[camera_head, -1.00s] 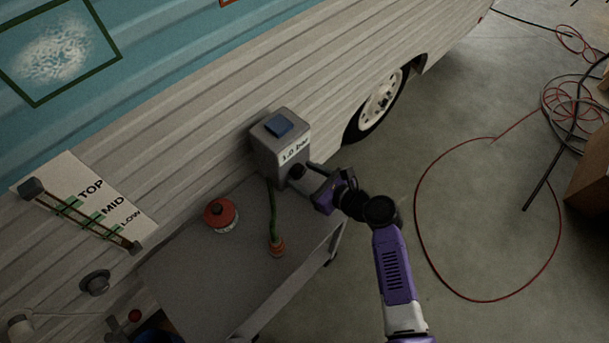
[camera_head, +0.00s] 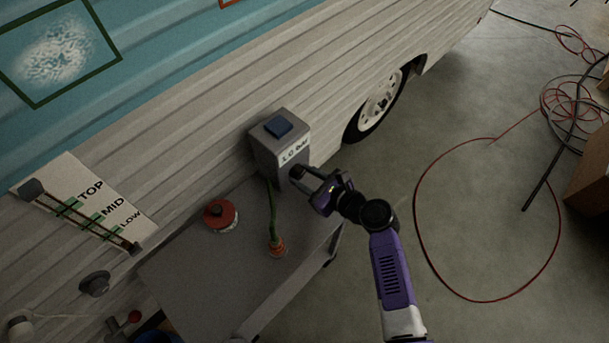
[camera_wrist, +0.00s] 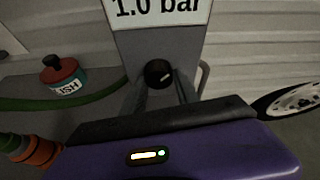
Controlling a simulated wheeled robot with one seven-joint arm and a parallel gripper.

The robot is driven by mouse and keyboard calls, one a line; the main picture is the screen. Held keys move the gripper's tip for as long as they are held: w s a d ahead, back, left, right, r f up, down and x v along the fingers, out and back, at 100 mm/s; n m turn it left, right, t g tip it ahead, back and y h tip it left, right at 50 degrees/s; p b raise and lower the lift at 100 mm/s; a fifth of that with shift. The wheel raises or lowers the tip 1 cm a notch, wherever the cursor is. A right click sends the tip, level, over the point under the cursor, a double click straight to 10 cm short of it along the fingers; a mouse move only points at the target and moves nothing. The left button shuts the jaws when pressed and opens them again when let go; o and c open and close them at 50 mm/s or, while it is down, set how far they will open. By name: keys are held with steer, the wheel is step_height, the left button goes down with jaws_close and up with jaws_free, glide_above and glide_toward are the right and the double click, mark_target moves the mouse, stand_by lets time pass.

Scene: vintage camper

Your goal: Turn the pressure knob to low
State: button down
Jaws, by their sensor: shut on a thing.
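The pressure knob (camera_wrist: 158,73) is a small round black knob with a pale mark, on the front of a grey box (camera_head: 281,158). The mark points to the right and slightly up in the wrist view. A white label reading "1.0 bar" (camera_head: 295,154) sits above the knob; it also shows in the wrist view (camera_wrist: 158,8). My gripper (camera_head: 297,178) reaches the box front from the right in the head view. Its fingers, also in the wrist view (camera_wrist: 160,88), are shut on the knob, one on each side. In the head view the fingers mostly hide the knob.
The box stands at the end of a grey cart (camera_head: 195,265) beside the camper wall. A red-topped can (camera_head: 221,215) and a green hose with an orange end (camera_head: 277,245) are on the cart. A camper wheel (camera_head: 381,104) is behind. A red hose lies on the floor.

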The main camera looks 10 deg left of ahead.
steer(key=shift+s+f+n+t+h, duration=0.1)
steer(key=shift+n+t+h, duration=0.4)
steer(key=shift+n, duration=0.6)
steer(key=shift+f+n+t+b, duration=0.1)
steer(key=shift+n+t+b, duration=0.5)
steer(key=shift+n+b, duration=0.35)
steer(key=shift+n+t+h+b, duration=0.5)
steer(key=shift+n+t+b, duration=0.2)
steer(key=shift+n+b, duration=0.55)
steer(key=c, duration=0.9)
jaws_free()
steer(key=shift+r, duration=0.2)
steer(key=shift+s, duration=0.1)
steer(key=v, duration=0.7)
steer(key=shift+s+d, duration=0.15)
steer(key=shift+s, duration=0.15)
